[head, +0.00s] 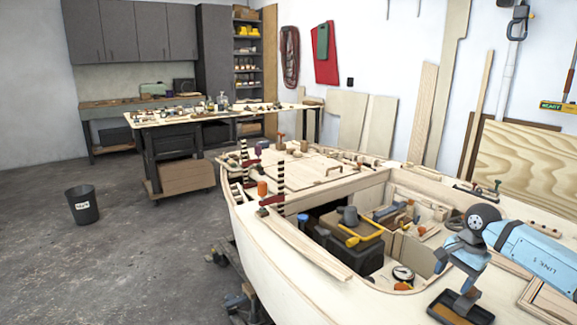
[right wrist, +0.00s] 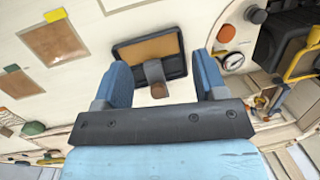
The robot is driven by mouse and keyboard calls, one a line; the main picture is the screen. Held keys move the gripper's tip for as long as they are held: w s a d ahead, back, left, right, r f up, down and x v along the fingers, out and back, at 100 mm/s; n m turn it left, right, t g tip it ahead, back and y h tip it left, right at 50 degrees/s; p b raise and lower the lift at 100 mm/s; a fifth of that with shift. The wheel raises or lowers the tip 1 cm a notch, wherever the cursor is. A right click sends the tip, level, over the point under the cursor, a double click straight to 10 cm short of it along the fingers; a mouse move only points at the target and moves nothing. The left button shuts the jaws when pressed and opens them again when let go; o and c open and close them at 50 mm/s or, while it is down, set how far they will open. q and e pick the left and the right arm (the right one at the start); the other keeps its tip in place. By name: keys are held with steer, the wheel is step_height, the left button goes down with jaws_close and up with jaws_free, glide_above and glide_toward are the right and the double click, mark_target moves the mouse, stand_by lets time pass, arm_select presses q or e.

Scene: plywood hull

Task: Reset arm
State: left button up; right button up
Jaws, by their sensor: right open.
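My right arm comes in from the right in the head view. Its blue gripper (head: 457,266) points down above the pale plywood deck, near a shallow dark tray (head: 447,312). In the right wrist view the two blue fingers of this gripper (right wrist: 164,78) stand wide apart with nothing held between them. Beyond them lies the tray, with a black rim and brown floor (right wrist: 148,48). A grey tool with a brown end (right wrist: 154,72) lies across the tray's edge, seen between the fingers and apart from them. My left gripper is not in view.
The open hull (head: 290,265) holds a dark box with a yellow-handled tool (head: 362,237). A round gauge (head: 402,274) sits near its edge. Clamps (head: 272,200) stand on the far deck. A workbench (head: 230,113) and a bin (head: 83,205) stand beyond; the left floor is mostly clear.

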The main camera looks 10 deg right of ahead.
steer(key=s+a+f+m+y, duration=0.1)
steer(key=a+f+m+y, duration=0.2)
steer(key=a, duration=0.5)
steer(key=s+a+f+y, duration=0.1)
steer(key=a+f+y, duration=0.35)
steer(key=a, duration=0.35)
steer(key=s+a+m+t+y, duration=0.4)
steer(key=a+m, duration=0.3)
steer(key=m, duration=0.2)
steer(key=s+a+m+t+y, duration=0.3)
steer(key=a+m+t, duration=0.1)
steer(key=a+m, duration=0.4)
steer(key=s+d+f+n+t+h, duration=0.1)
steer(key=s+f+n+h, duration=0.7)
steer(key=n, duration=1)
steer(key=s+d+f+n+t+h, duration=0.15)
steer(key=s+f+n+h, duration=0.35)
steer(key=s+f+n, duration=0.9)
arm_select(q)
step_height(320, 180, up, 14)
steer(key=p, duration=1.6)
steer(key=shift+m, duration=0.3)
arm_select(e)
step_height(320, 180, up, 20)
steer(key=w+d+n, duration=0.1)
steer(key=n, duration=0.2)
steer(key=shift+w+d+f+n, duration=0.2)
steer(key=shift+w+n, duration=0.2)
